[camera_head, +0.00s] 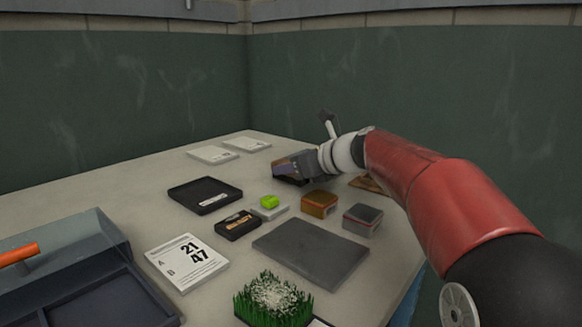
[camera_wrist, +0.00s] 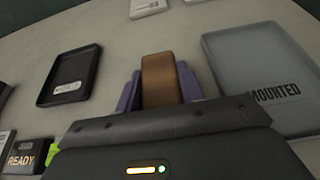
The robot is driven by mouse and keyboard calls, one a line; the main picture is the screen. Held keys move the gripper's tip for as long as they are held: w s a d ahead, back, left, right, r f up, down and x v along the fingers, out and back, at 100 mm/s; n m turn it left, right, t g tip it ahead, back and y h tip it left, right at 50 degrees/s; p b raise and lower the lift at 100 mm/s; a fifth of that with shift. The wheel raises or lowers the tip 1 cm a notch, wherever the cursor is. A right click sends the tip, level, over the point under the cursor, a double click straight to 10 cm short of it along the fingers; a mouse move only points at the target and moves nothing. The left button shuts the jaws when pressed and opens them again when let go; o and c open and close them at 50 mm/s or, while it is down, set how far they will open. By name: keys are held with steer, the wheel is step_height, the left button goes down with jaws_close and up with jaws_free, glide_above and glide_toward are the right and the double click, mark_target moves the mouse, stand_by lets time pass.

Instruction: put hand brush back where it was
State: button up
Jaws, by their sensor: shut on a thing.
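A brown block-like thing (camera_wrist: 158,78), which looks like the hand brush's wooden part, is clamped between the two purple fingers of my gripper (camera_wrist: 160,92) in the wrist view. Its lower part is hidden by the gripper body, and no bristles show. In the head view my gripper (camera_head: 291,168) is low over the far middle of the table (camera_head: 160,172). It hides most of what it holds, and I cannot tell whether the brush touches the table. A grey tray marked MOUNTED (camera_wrist: 262,62) lies right of the gripper in the wrist view.
A black tray (camera_head: 205,201) lies left of the gripper. Nearer are a READY box (camera_head: 238,226), a green piece (camera_head: 269,202), an orange-brown block (camera_head: 319,204), a grey block (camera_head: 362,220), a grey mat (camera_head: 310,252), a number card (camera_head: 187,262), turf (camera_head: 272,302) and a blue-grey bin (camera_head: 119,240).

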steer(key=shift+f, duration=0.2)
steer(key=o, duration=1)
steer(key=shift+r, duration=0.1)
steer(key=shift+r, duration=0.15)
steer(key=v, duration=1.2)
steer(key=shift+r, duration=0.1)
